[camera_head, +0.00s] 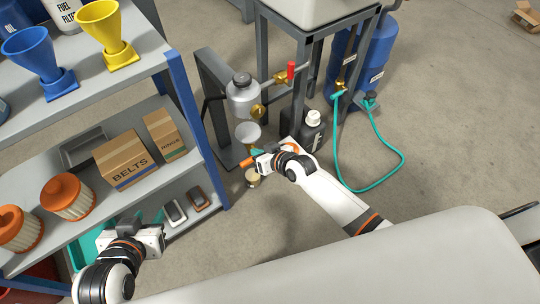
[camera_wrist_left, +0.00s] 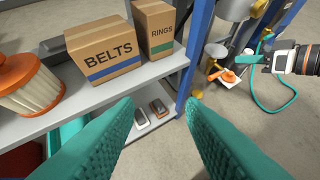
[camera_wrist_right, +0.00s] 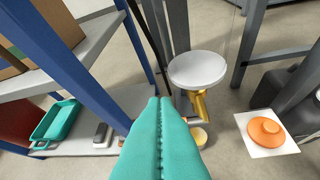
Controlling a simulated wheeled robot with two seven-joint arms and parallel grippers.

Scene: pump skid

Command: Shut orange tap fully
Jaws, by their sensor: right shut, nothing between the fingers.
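An orange lever (camera_head: 247,162) sticks out to the left beside my right gripper (camera_head: 258,154) in the head view, below the pale bowl (camera_head: 248,134) of the pump skid. I take it for the tap's handle. My right gripper's teal fingers (camera_wrist_right: 160,102) are pressed together and empty. Whether they touch the lever cannot be told. My left gripper (camera_wrist_left: 158,106) is open and empty by the shelf.
A red-handled tap (camera_head: 291,70) sits higher on the skid. An orange disc (camera_wrist_right: 266,132) lies on a white square to the right. A dark jug (camera_head: 313,138) stands beside the frame leg. The shelf's blue post (camera_head: 187,105) stands left of my right gripper.

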